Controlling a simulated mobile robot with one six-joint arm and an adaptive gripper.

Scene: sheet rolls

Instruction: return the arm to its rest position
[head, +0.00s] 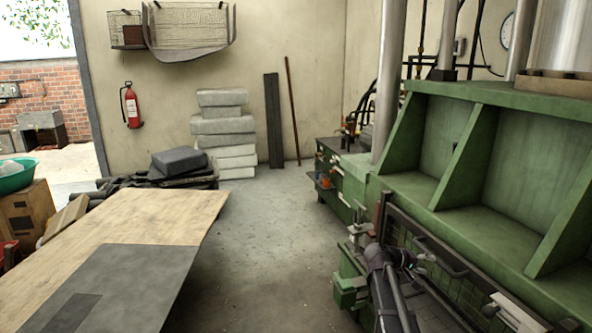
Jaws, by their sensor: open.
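My arm shows at the lower right in the head view, dark and folded in front of the green machine (470,185). My gripper (424,265) is at the end of the arm, small against the machine's dark front. It looks open, and I see nothing held in it. The fingertips are hard to pick out from the metal parts behind them. I cannot tell whether the gripper touches the machine or only stands in front of it.
A wooden table (150,215) with dark grey sheets (125,280) fills the lower left. Grey slabs (222,125) are stacked at the back wall, near a fire extinguisher (131,106). A green cabinet (340,185) stands behind. The concrete floor (275,235) between table and machine is clear.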

